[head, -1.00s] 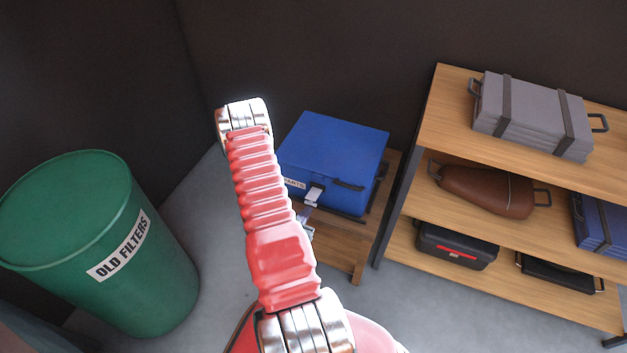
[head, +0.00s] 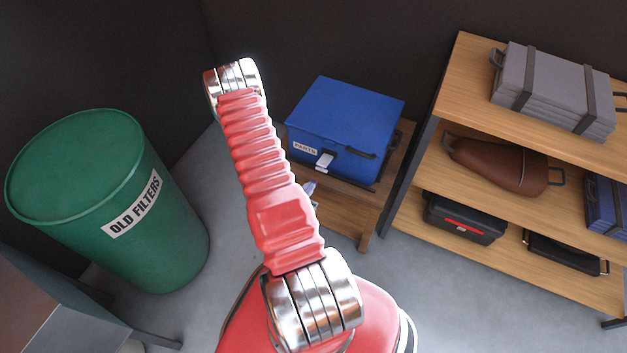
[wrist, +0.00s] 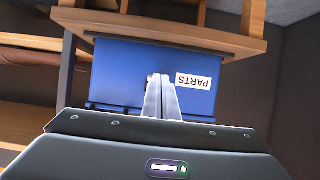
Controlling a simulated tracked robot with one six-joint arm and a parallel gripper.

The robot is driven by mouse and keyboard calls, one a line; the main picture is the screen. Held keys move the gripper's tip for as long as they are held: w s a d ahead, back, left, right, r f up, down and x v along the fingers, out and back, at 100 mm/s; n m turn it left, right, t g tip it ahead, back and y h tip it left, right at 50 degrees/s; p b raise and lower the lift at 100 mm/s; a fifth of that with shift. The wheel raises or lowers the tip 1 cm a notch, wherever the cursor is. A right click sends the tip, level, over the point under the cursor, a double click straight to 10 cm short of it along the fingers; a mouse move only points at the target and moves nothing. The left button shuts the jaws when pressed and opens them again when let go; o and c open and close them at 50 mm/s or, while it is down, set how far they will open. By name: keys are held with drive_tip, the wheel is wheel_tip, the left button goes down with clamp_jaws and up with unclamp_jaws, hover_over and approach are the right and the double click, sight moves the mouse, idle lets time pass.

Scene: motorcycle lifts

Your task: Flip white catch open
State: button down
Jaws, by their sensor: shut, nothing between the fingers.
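The blue box (head: 352,112) with a PARTS label has its lid down. Its white catch (head: 325,162) is on the front, just under the lid edge, beside the label. I cannot tell whether it is flipped. My gripper (head: 312,186) is mostly hidden behind my red arm in the head view, below and left of the catch. In the wrist view, where the box (wrist: 120,75) appears upside down, my gripper (wrist: 158,82) has its fingers together, empty, pointing at the box front beside the label. The fingers cover the catch area there; contact cannot be judged.
The box stands on a small wooden stand (head: 340,215). A wooden shelf (head: 465,75) with cases stands close on the right. A green OLD FILTERS drum (head: 150,235) is on the left. A dark wall is behind; grey floor (head: 420,290) is open in front.

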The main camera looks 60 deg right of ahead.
drive_tip(key=a+f, duration=0.3)
drive_tip(key=a, duration=0.3)
drive_tip(key=shift+a+f, duration=0.25)
drive_tip(key=shift+a, duration=0.15)
idle(0.3)
